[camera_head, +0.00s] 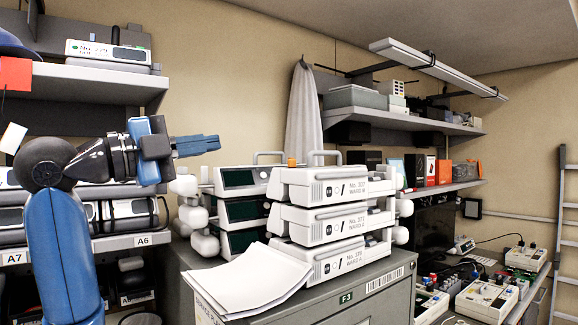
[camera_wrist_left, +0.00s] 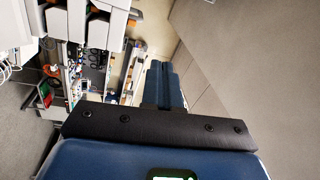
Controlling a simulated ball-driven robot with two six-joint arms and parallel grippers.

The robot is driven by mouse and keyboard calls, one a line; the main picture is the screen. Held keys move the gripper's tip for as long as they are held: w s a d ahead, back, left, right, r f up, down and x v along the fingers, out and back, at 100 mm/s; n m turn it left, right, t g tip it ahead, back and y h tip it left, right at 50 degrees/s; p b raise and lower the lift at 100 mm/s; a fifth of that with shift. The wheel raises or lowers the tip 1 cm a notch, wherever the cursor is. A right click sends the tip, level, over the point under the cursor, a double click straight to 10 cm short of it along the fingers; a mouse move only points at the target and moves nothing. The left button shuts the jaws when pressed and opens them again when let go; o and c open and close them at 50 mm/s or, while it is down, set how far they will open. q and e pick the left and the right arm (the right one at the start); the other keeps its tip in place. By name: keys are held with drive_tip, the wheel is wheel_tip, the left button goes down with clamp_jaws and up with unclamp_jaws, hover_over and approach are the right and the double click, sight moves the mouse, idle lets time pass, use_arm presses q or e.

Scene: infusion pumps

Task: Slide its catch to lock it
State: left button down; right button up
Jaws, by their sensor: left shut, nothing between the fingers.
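White infusion pumps stand stacked on a grey cabinet in the middle of the head view. The top front pump (camera_head: 335,189) is marked No. 307, and two more pumps (camera_head: 330,220) (camera_head: 340,262) lie under it. A small orange piece (camera_head: 291,162) shows at the top pump's back; I cannot tell if it is a catch. My left gripper (camera_head: 216,143) is shut and empty, raised to the left of the stack and apart from it. Its blue fingers also show in the left wrist view (camera_wrist_left: 165,82). My right gripper is out of view.
More pumps with dark screens (camera_head: 240,178) are stacked behind. White papers (camera_head: 245,282) lie on the cabinet (camera_head: 370,300) at the stack's front left. Shelves (camera_head: 95,85) stand at the left, and a bench with devices (camera_head: 487,298) at the right.

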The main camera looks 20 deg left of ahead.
use_arm(q)
wheel_tip(320, 180, down, 3)
drive_tip(key=m+g, duration=0.1)
drive_tip(key=m, duration=0.1)
drive_tip(key=p, duration=0.3)
approach(289, 163)
drive_tip(key=shift+y, duration=0.3)
drive_tip(key=x, duration=0.5)
drive_tip(key=shift+s+d+r, duration=0.1)
drive_tip(key=shift+s+r, duration=0.05)
drive_tip(key=shift+r, duration=0.25)
drive_tip(key=shift+p+x, duration=0.35)
drive_tip(key=shift+x, duration=0.65)
drive_tip(key=shift+f, duration=0.15)
